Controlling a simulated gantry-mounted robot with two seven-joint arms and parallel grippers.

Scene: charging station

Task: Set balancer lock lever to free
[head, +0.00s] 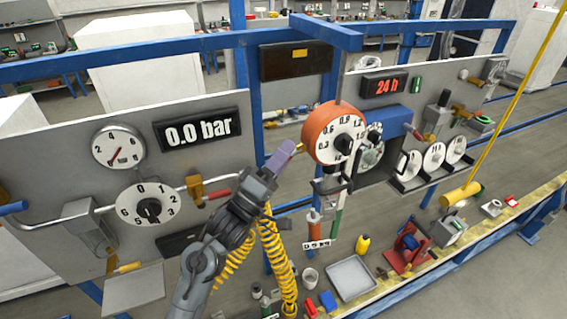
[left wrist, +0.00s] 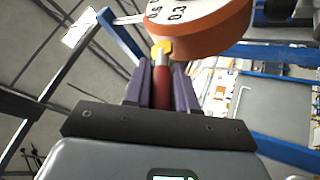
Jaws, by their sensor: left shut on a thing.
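The balancer (head: 331,135) is an orange-red drum with a white dial face, hanging from the blue overhead frame. In the left wrist view the drum (left wrist: 215,32) fills the upper right. Its lock lever (left wrist: 162,82) has a red grip, a pale metal neck and a yellow part at the drum. In the head view only a small yellow end of the lever (head: 299,147) shows at the drum's left side. My left gripper (head: 284,152) is shut on the red grip, with one purple finger (left wrist: 162,92) on each side. My right gripper is out of view.
A grey panel with gauges (head: 119,146), a "0.0 bar" display (head: 196,130) and a rotary knob (head: 149,208) stands on the left. A hook and a tool hang below the balancer. A bench (head: 385,290) with a grey tray (head: 352,277) lies below. Yellow coiled hoses (head: 277,262) hang near my left arm.

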